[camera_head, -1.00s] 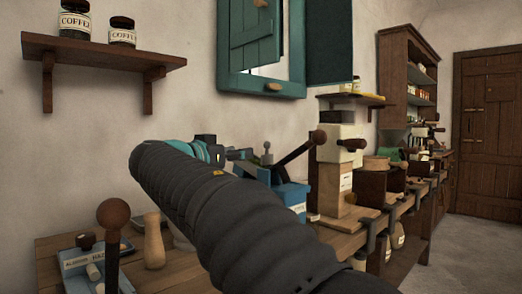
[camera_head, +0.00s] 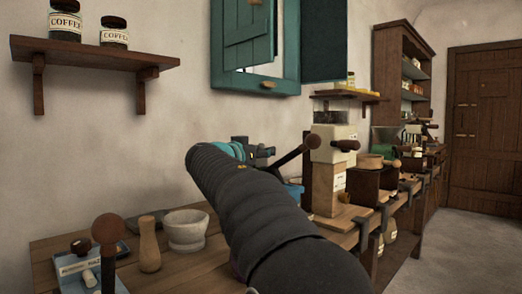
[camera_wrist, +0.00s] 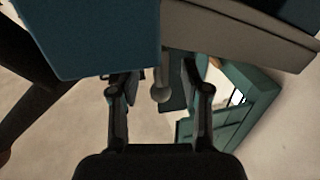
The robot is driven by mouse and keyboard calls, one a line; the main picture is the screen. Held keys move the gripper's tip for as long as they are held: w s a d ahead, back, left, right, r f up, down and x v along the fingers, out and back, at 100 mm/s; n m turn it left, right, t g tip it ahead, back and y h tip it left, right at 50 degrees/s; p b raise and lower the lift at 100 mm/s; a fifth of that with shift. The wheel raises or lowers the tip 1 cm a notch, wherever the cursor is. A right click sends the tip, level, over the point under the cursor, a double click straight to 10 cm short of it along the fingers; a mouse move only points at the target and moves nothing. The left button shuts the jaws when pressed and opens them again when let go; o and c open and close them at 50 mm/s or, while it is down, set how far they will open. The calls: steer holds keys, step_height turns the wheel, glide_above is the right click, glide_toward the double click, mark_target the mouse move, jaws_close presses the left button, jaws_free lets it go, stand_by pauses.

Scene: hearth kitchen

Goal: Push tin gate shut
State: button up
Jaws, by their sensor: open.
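My gripper (camera_head: 262,152) is open, in the head view at the far end of my dark arm, beside the window wall. In the wrist view its two fingers (camera_wrist: 160,98) stand apart. A small grey round knob on a stem (camera_wrist: 159,93) shows between them; I cannot tell whether they touch it. A blue tin body (camera_wrist: 90,35) fills the upper left of the wrist view, close to the fingers. In the head view only a bit of the blue tin (camera_head: 294,191) shows behind my arm. I cannot make out its gate for certain.
A dark lever with a brown ball (camera_head: 290,155) rises by the tin. A cream grinder (camera_head: 333,146) stands to its right. A mortar (camera_head: 186,233) and wooden pestle (camera_head: 149,246) stand on the bench (camera_head: 205,268). A teal window shutter (camera_head: 245,35) hangs above.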

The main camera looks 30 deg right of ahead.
mark_target(261, 162)
jaws_close()
steer(key=shift+f+b, duration=1.5)
steer(key=shift+b, duration=0.75)
jaws_free()
